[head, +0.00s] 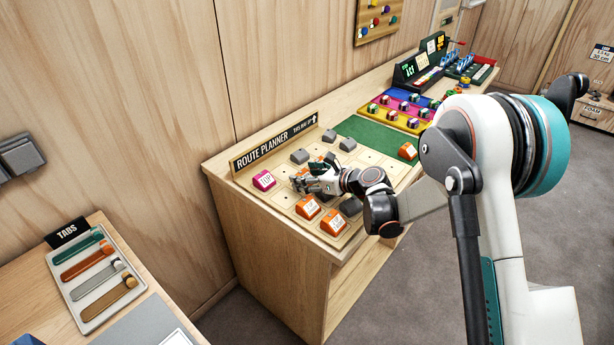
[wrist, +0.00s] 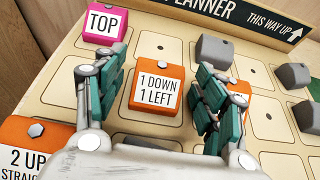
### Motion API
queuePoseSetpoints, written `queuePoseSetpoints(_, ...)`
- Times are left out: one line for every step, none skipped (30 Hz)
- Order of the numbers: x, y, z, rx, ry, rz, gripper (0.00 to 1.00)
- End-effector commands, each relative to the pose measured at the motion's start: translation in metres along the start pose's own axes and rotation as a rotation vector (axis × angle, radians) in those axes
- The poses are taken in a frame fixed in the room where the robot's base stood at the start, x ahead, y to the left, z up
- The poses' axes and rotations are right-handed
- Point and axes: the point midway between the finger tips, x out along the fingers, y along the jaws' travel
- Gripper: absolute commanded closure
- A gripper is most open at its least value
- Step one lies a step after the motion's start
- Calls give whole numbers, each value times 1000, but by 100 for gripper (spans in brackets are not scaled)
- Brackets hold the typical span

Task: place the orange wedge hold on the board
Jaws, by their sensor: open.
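An orange wedge hold (wrist: 157,88) labelled "1 DOWN 1 LEFT" sits on the board (wrist: 150,46), between the two fingers of my gripper (wrist: 154,95) in the wrist view. The fingers are open, one on each side, with a gap visible at least on the left. In the head view my gripper (head: 308,183) is low over the board (head: 340,245), and it hides this hold.
A pink "TOP" hold (wrist: 103,22) stands up and left of the fingers. An orange "2 UP" hold (wrist: 32,148) is at lower left. Grey holds (wrist: 214,50) stand to the right. Empty board cells lie between. A tray of tabs (head: 98,282) is on the left table.

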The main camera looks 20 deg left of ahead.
Motion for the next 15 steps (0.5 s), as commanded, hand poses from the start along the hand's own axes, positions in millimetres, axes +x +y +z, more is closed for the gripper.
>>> queuePoseSetpoints(0, 0, 0, 0, 0, 0, 36)
queuePoseSetpoints(0, 0, 1, 0, 0, 0, 36)
queuePoseSetpoints(-1, 0, 3, 0, 0, 0, 36)
queuePoseSetpoints(-2, 0, 4, 0, 0, 0, 36)
queuePoseSetpoints(-5, 0, 4, 0, 0, -1, 36)
queuePoseSetpoints(-11, -1, 4, 1, 0, -2, 36)
queuePoseSetpoints(-16, -1, 4, 1, 0, -3, 36)
queuePoseSetpoints(-21, -2, 4, 1, 0, -3, 36)
queuePoseSetpoints(-29, -1, 4, 1, 0, -3, 36)
queuePoseSetpoints(-35, -1, 5, 2, 0, -2, 36)
queuePoseSetpoints(-42, -1, 5, 2, 0, -3, 36)
queuePoseSetpoints(-51, -2, 5, 2, 0, -4, 36)
queuePoseSetpoints(-57, -1, 5, 1, 0, -3, 36)
queuePoseSetpoints(-63, -1, 5, 1, 0, -2, 36)
queuePoseSetpoints(-72, -1, 5, 2, 0, -3, 36)
